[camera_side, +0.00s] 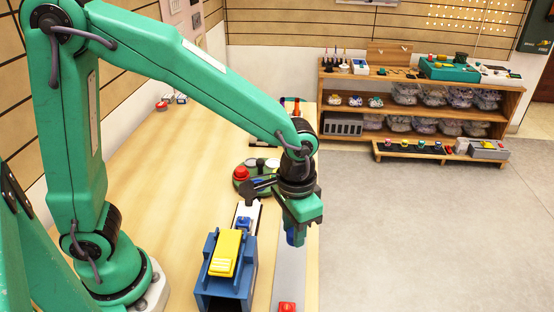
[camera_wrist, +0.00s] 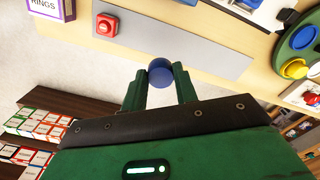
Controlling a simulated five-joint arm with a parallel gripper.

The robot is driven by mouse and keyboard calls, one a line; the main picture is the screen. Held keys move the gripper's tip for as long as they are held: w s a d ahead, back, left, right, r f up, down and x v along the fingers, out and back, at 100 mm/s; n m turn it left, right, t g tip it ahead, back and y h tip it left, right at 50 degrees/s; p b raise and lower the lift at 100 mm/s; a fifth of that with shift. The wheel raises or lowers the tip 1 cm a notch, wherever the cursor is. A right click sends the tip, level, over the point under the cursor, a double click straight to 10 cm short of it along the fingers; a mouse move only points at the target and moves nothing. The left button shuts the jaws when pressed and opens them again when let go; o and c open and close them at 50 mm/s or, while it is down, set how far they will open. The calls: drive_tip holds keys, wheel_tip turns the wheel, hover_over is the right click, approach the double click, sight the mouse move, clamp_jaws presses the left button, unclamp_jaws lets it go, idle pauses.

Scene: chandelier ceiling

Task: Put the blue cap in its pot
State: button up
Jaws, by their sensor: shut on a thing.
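My gripper (camera_side: 300,215) is shut on a blue cap, which shows as a round blue end between the two green fingers (camera_wrist: 160,88) in the wrist view. The blue cap (camera_wrist: 160,71) is held above the table's right part; in the side view its blue side (camera_side: 294,238) shows just below the jaws. In the side view the tray (camera_side: 257,184) is behind my gripper, partly hidden by my wrist. I cannot tell which piece is the pot.
A blue block-like holder with a yellow top (camera_side: 226,252) stands left of my gripper. A grey strip (camera_side: 289,275) with a red button (camera_side: 287,307) lies along the table's right edge. A purple-edged box (camera_wrist: 50,8) stands near the button. Shelves (camera_side: 425,85) stand across the floor.

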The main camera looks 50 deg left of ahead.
drive_tip(key=w+a+n, duration=0.3)
drive_tip(key=w+a, duration=0.2)
drive_tip(key=a, duration=0.8)
drive_tip(key=w+a+n, duration=0.3)
drive_tip(key=w+a, duration=0.2)
drive_tip(key=a, duration=0.8)
drive_tip(key=shift+a+f, duration=0.15)
drive_tip(key=shift+f, duration=0.25)
drive_tip(key=shift+f, duration=0.2)
drive_tip(key=shift+f, duration=2.25)
drive_tip(key=shift+f, duration=1.1)
idle(0.5)
drive_tip(key=o, duration=1.4)
